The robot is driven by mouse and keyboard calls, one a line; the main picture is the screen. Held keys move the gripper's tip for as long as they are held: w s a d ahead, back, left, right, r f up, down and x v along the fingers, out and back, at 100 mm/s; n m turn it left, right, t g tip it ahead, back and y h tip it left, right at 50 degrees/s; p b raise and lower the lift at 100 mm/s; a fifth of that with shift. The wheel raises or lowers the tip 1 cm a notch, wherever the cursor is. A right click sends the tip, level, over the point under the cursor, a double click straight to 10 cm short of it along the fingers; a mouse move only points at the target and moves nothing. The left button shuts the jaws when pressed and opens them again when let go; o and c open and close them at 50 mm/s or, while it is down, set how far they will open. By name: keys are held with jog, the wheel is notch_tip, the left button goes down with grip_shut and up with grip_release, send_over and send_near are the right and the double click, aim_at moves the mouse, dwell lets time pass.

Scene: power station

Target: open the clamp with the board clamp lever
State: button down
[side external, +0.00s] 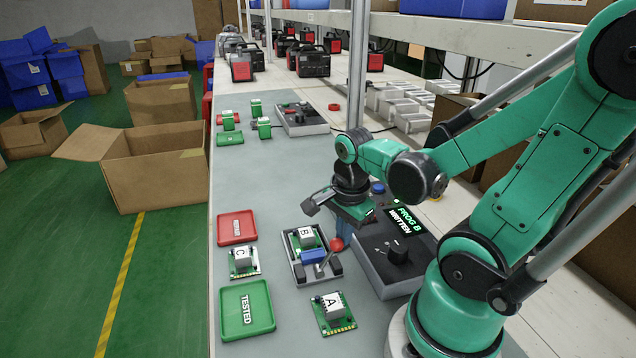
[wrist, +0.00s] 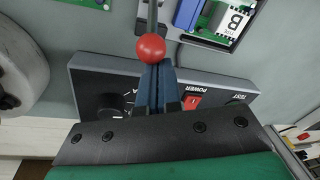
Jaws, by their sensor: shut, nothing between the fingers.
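The board clamp (side external: 297,268) holds green board B (side external: 306,236), with a blue bar (side external: 314,256) across the board's near edge. The lever's red ball (side external: 336,243) sticks up at the clamp's right side; in the wrist view the red ball (wrist: 151,47) is right at my fingertips. My gripper (side external: 343,232) is shut and empty, pointing down beside the ball. In the wrist view my gripper (wrist: 156,68) shows its two dark blue fingers together, the ball overlapping their tips. I cannot tell whether they touch it. The lever's shaft is partly hidden.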

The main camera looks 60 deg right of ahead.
jog(key=shift+w+a+r, duration=0.1)
jog(key=shift+a, duration=0.05)
jog(key=shift+w+a+r+g+h, duration=0.3)
jog(key=shift+w+a+g+h, duration=0.1)
jog(key=shift+g+h, duration=0.35)
jog(key=shift+w+a+r, duration=0.2)
jog(key=shift+w+a, duration=0.35)
jog(key=shift+w+a+r, duration=0.15)
jog(key=shift+w+a, duration=0.4)
jog(key=shift+r, duration=0.1)
jog(key=shift+r, duration=0.7)
